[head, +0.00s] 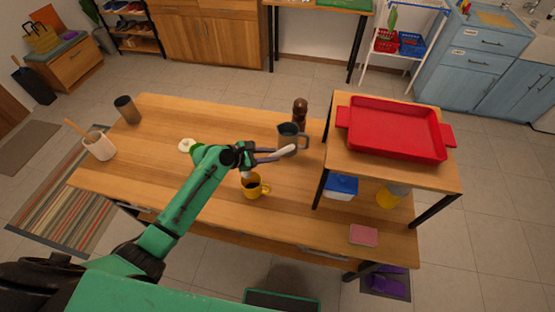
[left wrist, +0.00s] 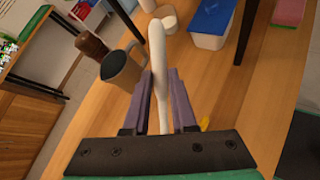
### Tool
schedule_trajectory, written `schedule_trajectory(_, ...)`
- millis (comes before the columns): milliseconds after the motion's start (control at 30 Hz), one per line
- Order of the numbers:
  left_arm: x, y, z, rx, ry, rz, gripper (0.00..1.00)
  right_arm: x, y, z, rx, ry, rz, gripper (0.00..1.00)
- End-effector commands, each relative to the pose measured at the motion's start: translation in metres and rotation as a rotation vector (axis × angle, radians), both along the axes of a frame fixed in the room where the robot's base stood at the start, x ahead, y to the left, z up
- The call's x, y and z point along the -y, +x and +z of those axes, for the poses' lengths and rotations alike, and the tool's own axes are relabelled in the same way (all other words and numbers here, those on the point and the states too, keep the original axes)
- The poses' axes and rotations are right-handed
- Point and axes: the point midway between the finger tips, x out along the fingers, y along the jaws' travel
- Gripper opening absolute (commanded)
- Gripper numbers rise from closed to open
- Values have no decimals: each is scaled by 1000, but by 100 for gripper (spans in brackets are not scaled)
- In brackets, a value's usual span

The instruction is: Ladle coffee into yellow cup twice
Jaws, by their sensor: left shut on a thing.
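The yellow cup (head: 254,189) stands upright on the wooden table, just below my left gripper in the head view. A yellow sliver (left wrist: 204,124) shows beside the fingers in the left wrist view. My left gripper (head: 270,155) is shut on a white ladle-like utensil (head: 285,152), above the table. In the left wrist view the utensil (left wrist: 158,65) points away between the purple fingers. The grey pot (head: 288,134) with a handle stands just beyond it; it also shows in the left wrist view (left wrist: 122,68). I cannot make out any coffee. My right gripper is not in view.
A dark brown mill (head: 300,110) stands behind the pot. A raised shelf with a red tray (head: 395,130) stands at the right, with a blue-lidded box (head: 341,186) under it. A white crock (head: 99,146) and dark canister (head: 127,109) stand at the left.

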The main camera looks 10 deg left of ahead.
Motion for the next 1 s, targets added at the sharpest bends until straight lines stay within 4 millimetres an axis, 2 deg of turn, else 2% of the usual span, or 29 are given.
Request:
schedule_trajectory(33,-8,2,-5,-2,-61,3,0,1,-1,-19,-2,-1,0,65)
schedule_trajectory(100,-11,2,-3,-8,-116,2,0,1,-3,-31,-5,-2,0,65)
schedule_trajectory(567,-37,4,9,-36,-384,-1,0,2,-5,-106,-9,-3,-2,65)
schedule_trajectory(800,-74,8,10,-75,-725,2,0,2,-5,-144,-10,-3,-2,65)
schedule_trajectory(1000,-98,11,6,-98,-951,0,0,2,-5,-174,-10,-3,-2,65)
